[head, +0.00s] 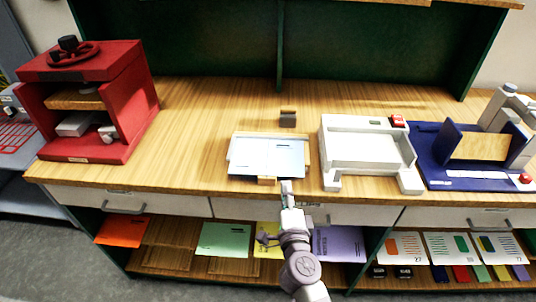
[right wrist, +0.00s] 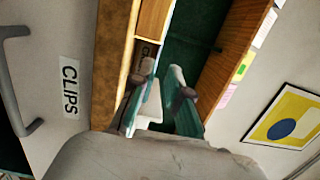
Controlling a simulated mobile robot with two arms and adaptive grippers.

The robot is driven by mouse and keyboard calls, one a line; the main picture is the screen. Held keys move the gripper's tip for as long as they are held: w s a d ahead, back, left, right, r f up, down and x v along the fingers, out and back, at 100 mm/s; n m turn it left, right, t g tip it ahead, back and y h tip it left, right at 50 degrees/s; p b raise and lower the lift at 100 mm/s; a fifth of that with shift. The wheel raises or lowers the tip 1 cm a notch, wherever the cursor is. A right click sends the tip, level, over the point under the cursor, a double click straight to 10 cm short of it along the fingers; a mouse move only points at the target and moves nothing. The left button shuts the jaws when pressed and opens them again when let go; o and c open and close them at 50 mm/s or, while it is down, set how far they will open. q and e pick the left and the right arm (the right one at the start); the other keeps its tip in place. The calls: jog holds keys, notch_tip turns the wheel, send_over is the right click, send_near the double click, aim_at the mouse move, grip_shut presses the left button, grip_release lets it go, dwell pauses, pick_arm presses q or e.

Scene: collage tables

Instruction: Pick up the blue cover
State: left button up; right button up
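The pale blue cover (head: 282,158) lies flat on the wooden table, among pale flat sheets or a low tray whose white part (head: 243,150) shows at its left. A small wooden piece (head: 266,181) shows at its front edge. My right gripper (head: 287,186) is at the table's front edge, close to the cover's front right corner. In the right wrist view its two fingertips (right wrist: 162,70) stand apart. A pale shape (right wrist: 152,106) shows between the fingers; I cannot tell whether it is the cover. My left gripper is not in view.
A white tray-like fixture (head: 368,150) stands right of the cover, with a dark blue fixture (head: 428,165) beyond it. A small dark block (head: 288,118) stands behind. A red press (head: 130,90) is at left. A drawer labelled CLIPS (right wrist: 70,88) shows in the wrist view.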

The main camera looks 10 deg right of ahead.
aim_at(283, 173)
jog(key=w, duration=0.4)
jog(key=w+d, duration=0.1)
jog(key=w, duration=0.2)
jog(key=shift+f, duration=0.2)
grip_shut()
